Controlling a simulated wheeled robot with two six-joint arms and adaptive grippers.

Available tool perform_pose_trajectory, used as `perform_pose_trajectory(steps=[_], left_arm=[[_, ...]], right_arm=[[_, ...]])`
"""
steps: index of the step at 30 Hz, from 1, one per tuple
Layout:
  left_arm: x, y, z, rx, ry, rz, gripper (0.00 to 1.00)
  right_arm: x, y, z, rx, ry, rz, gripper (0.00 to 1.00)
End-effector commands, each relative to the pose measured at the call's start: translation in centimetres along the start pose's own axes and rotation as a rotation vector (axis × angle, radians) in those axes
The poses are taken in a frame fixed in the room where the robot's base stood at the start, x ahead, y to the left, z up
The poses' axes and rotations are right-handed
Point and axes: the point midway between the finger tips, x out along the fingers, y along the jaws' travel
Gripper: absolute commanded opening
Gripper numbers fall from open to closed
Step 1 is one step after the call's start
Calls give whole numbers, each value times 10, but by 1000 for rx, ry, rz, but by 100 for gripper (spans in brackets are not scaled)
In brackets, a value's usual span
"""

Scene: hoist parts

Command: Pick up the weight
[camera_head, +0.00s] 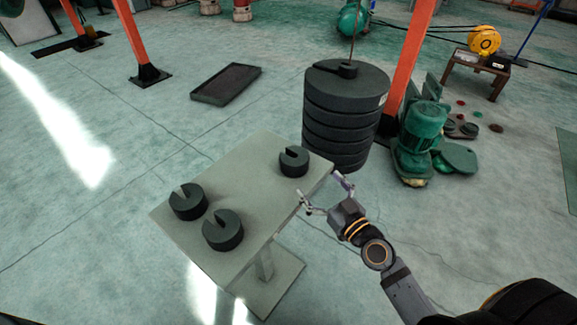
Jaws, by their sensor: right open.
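Three dark round weights, each with a slot cut in from the edge, lie flat on a small grey table (262,165). One weight (294,161) lies near the table's far right end. A second weight (188,201) and a third weight (223,230) lie close together at the near left end. My right gripper (325,193) is open and empty at the table's right edge, to the lower right of the far right weight and apart from it. My left gripper is not in view.
A tall stack of large dark discs (346,115) hangs or stands just behind the table, with a rod above it. Orange posts (408,60) rise behind. A green motor (422,130) stands at the right, and a dark tray (226,84) lies on the floor. The table's middle is clear.

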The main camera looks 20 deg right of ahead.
Motion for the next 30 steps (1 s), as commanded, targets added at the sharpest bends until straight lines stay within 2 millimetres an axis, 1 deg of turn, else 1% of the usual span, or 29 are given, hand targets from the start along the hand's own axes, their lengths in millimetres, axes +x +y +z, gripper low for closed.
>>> perform_pose_trajectory(steps=[3, 7, 9, 15, 17, 20, 22, 25, 30], left_arm=[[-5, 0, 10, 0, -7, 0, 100], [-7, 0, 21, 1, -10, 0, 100], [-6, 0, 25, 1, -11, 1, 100], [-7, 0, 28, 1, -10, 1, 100], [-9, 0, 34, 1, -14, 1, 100], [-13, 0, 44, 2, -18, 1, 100], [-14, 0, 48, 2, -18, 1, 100], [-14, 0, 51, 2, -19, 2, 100], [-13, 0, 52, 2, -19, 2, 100]], right_arm=[[19, 1, -5, 4, 4, 5, 100], [41, 1, -4, 4, 2, 4, 100], [48, 0, -2, 3, 1, 2, 100], [56, 0, -1, 2, 0, 2, 100], [65, 0, -2, 3, 1, 3, 100], [83, -1, -2, 5, 1, 2, 100], [94, 0, -1, 3, 0, 2, 100], [102, -1, 1, 2, 0, 1, 100], [104, -1, 2, 1, -1, 1, 100]])
